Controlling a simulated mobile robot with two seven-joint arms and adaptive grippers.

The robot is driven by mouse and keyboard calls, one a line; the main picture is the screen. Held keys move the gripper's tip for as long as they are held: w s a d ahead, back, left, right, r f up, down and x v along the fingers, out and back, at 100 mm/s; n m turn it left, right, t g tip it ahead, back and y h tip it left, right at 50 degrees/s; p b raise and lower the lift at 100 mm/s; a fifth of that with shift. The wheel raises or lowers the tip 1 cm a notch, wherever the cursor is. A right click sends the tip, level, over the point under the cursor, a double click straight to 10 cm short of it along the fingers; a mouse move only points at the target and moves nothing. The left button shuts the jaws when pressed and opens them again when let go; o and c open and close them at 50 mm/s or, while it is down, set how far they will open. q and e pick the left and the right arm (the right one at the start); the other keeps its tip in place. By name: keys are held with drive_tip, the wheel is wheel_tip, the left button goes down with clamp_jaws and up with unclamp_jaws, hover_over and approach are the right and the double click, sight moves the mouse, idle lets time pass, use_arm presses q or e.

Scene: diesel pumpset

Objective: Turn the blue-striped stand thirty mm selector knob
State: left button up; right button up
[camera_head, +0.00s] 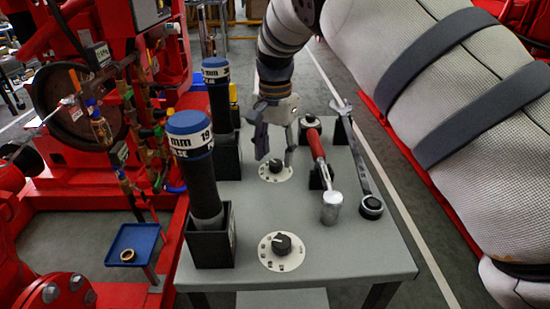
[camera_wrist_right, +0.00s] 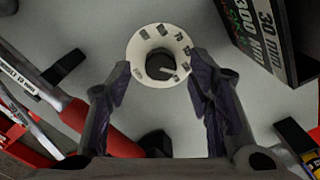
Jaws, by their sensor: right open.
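The far selector knob (camera_head: 276,165) is a small black knob on a round white marked dial (camera_head: 264,176) on the grey table. In the right wrist view the dial (camera_wrist_right: 138,50) lies ahead, and the dark knob (camera_wrist_right: 157,142) shows between my fingers. My right gripper (camera_head: 275,148) is open above this knob, a finger to either side; its open fingers also show in the right wrist view (camera_wrist_right: 159,80). I cannot tell whether they touch it. A black stand reading "30 mm" (camera_wrist_right: 268,40) is beside this dial. My left gripper is not in view.
A near stand (camera_head: 210,247) holds a blue-topped tool marked 19 mm (camera_head: 192,140), beside a second selector knob (camera_head: 282,243). A far blue-topped tool (camera_head: 217,95) rises left of my gripper. A red-handled wrench (camera_head: 318,148) and a long wrench (camera_head: 358,165) lie right.

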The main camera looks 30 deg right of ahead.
drive_tip(key=shift+f, duration=1.15)
clamp_jaws()
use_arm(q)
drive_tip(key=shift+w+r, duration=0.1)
use_arm(e)
drive_tip(key=shift+n, duration=0.3)
drive_tip(key=n+p, duration=0.1)
drive_tip(key=n, duration=0.1)
drive_tip(key=shift+r+n, duration=0.15)
drive_tip(key=shift+n, duration=0.15)
drive_tip(key=n, duration=0.2)
drive_tip(key=shift+d+n, duration=0.1)
drive_tip(key=shift+n, duration=0.2)
drive_tip(key=n, duration=0.3)
drive_tip(key=shift+n+p, duration=0.3)
drive_tip(key=shift+p, duration=0.1)
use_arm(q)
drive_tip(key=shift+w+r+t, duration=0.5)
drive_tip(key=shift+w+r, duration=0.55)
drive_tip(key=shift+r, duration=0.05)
use_arm(e)
drive_tip(key=n, duration=0.4)
drive_tip(key=shift+n, duration=0.4)
